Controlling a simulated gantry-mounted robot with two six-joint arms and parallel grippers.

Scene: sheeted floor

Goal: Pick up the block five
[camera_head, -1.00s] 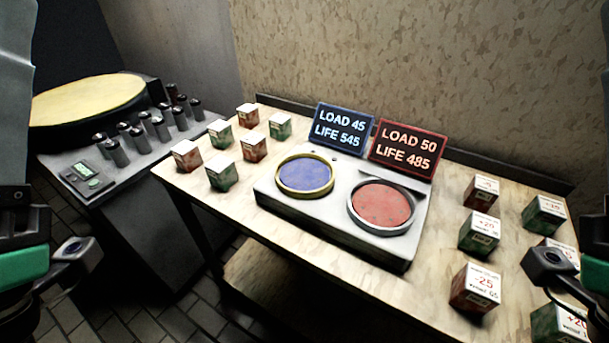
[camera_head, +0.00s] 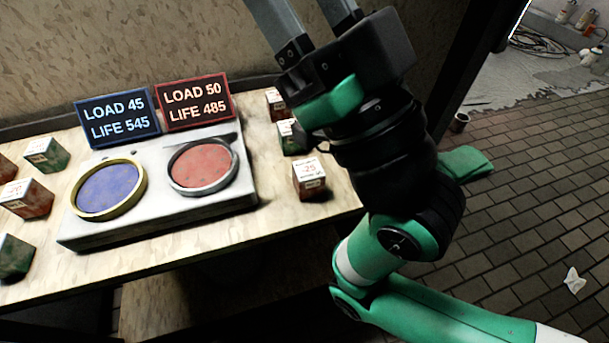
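Small labelled blocks stand on the wooden table. Right of the scale unit are a red block (camera_head: 277,105), a green block (camera_head: 291,137) and a red block marked -25 (camera_head: 309,182). Left of it are a green block (camera_head: 47,155), a red block (camera_head: 27,198) and a dark green block (camera_head: 15,257). No label legible now clearly reads five. My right gripper (camera_head: 308,20) is at the top, its two grey fingers apart, with the tips out of frame. My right arm hides the table's right part. My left gripper is not in view.
The scale unit (camera_head: 152,212) has a blue pan (camera_head: 109,190) and a red pan (camera_head: 202,168). Behind it stand a blue sign (camera_head: 118,117) and a red sign (camera_head: 194,103). The wall is close behind. Brick floor (camera_head: 530,190) lies open at right.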

